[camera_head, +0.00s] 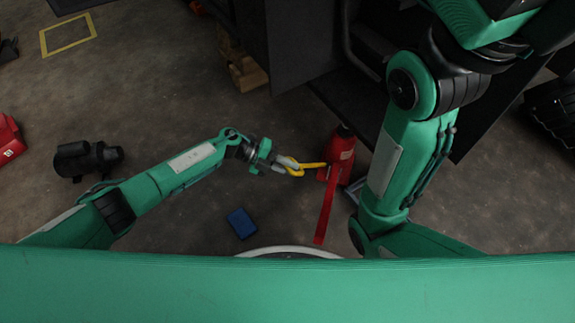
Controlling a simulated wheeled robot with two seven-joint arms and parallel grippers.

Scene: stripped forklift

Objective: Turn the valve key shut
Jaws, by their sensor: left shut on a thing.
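The valve key (312,166) is a yellow piece that runs sideways from my left gripper to a red jack-like body (342,146). My left gripper (285,164) is shut on the key's left end. The key's right end meets the red body's left side; its exact angle is too small to tell. A long red bar (325,210) slopes down from the red body, just below and right of the key. My right arm comes in on the right, but its gripper does not show.
A blue block (242,223) lies on the floor below my left gripper. A dark cylindrical part (88,160) lies at the left, with a red box (8,140) beyond it. Wooden blocks (246,73) and dark forklift panels stand at the back. Bare floor lies between.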

